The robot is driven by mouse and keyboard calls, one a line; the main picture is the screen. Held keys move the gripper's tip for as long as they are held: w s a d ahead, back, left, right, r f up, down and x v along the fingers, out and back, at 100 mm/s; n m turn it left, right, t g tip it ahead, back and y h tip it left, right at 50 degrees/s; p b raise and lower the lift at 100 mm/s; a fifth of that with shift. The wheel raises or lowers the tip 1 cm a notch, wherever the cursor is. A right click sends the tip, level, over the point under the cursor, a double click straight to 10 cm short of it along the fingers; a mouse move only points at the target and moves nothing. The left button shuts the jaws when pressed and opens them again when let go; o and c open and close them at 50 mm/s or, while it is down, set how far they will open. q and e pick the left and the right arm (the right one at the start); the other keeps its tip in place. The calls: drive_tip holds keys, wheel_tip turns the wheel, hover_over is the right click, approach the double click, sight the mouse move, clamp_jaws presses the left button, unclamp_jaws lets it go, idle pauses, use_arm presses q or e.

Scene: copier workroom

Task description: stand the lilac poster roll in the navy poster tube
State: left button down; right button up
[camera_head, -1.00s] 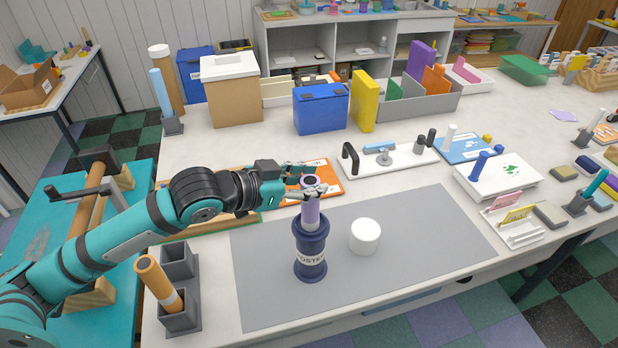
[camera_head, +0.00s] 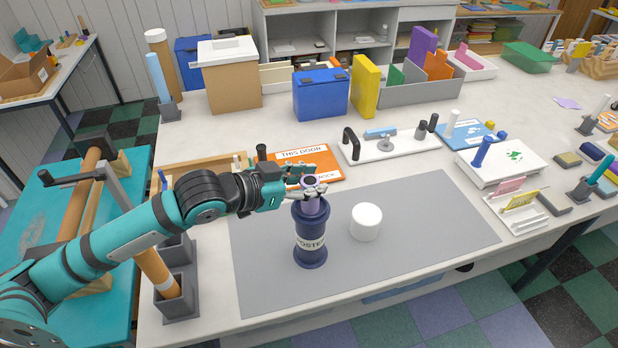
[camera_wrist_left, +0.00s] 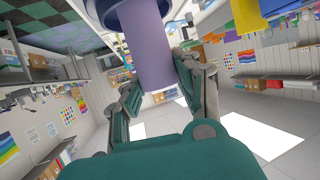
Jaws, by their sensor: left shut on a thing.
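The navy poster tube (camera_head: 310,246) stands upright on the grey mat in the head view, with pale lettering on its band. The lilac poster roll (camera_head: 313,205) is upright, its lower end inside the tube's mouth and hidden there. My left gripper (camera_head: 314,187) is shut on the roll near its top, just above the tube's rim. In the left wrist view, which looks upside down, the lilac roll (camera_wrist_left: 145,55) runs between the fingers and into the navy rim (camera_wrist_left: 128,12). My right gripper is not in view.
A white cylinder (camera_head: 366,222) stands on the grey mat (camera_head: 425,225) just right of the tube. An orange sign (camera_head: 316,166) lies behind the gripper. Dark square holders (camera_head: 177,300) with an orange-brown roll stand at front left. The mat's right half is clear.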

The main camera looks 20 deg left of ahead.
use_arm(q)
drive_tip(key=shift+f, duration=0.35)
drive_tip(key=c, duration=0.9)
unclamp_jaws()
drive_tip(key=shift+o, duration=0.2)
drive_tip(key=v, duration=0.6)
drive_tip(key=shift+s+a, duration=0.25)
drive_tip(key=shift+s+a+r, duration=0.15)
drive_tip(key=shift+s+r, duration=0.15)
